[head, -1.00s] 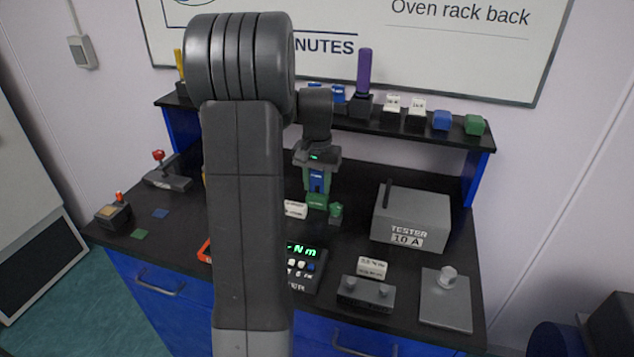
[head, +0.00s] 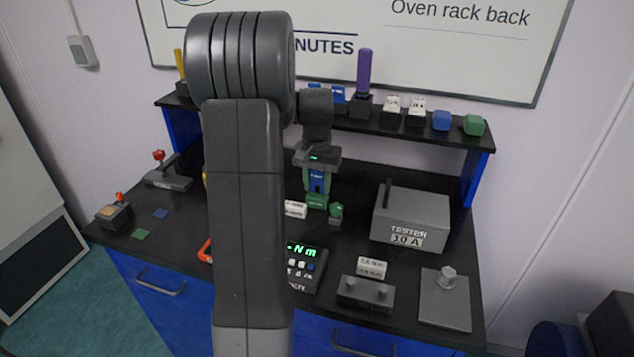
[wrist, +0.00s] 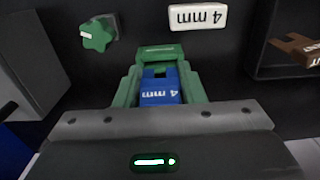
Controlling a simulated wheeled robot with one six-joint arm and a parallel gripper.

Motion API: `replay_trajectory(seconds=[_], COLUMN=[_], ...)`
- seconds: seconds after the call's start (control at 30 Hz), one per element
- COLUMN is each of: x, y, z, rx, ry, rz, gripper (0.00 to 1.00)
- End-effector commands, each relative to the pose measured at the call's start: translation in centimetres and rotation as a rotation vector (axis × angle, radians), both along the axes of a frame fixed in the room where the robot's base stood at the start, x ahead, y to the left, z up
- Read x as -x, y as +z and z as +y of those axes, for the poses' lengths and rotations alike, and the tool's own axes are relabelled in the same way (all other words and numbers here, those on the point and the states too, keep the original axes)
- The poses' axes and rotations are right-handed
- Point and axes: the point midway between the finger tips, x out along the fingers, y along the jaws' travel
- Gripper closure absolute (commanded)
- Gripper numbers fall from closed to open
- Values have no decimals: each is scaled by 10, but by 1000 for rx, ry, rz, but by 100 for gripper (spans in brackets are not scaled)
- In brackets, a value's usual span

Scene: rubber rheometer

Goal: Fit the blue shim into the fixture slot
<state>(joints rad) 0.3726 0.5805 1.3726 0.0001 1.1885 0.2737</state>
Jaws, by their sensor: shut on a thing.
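The blue shim (wrist: 160,92), marked 4 mm, sits between the green fingers of my gripper (wrist: 160,84), which is shut on it. In the head view my gripper (head: 317,187) points down over the bench, with the blue shim (head: 316,179) showing between its fingers. A green block (wrist: 161,53), which looks like the fixture, lies just beyond the fingertips; it also shows below my gripper in the head view (head: 316,202). A dark gap shows between shim and block in the wrist view. The slot is largely hidden, and I cannot tell whether the shim is in it.
A green knob (head: 336,211) stands right of the fixture, and a white 4 mm label (wrist: 198,16) lies near it. The grey tester (head: 411,219) stands further right. A display unit (head: 305,266) is in front. My arm hides the bench's middle left.

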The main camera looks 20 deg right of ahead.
Motion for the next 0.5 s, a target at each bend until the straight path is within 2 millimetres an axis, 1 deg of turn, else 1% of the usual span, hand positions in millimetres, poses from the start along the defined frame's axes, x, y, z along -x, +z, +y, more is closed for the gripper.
replay_trajectory(seconds=[0.5], x=[0], y=[-11], z=[0], rx=[-1], ry=[0], rz=[1], gripper=[91])
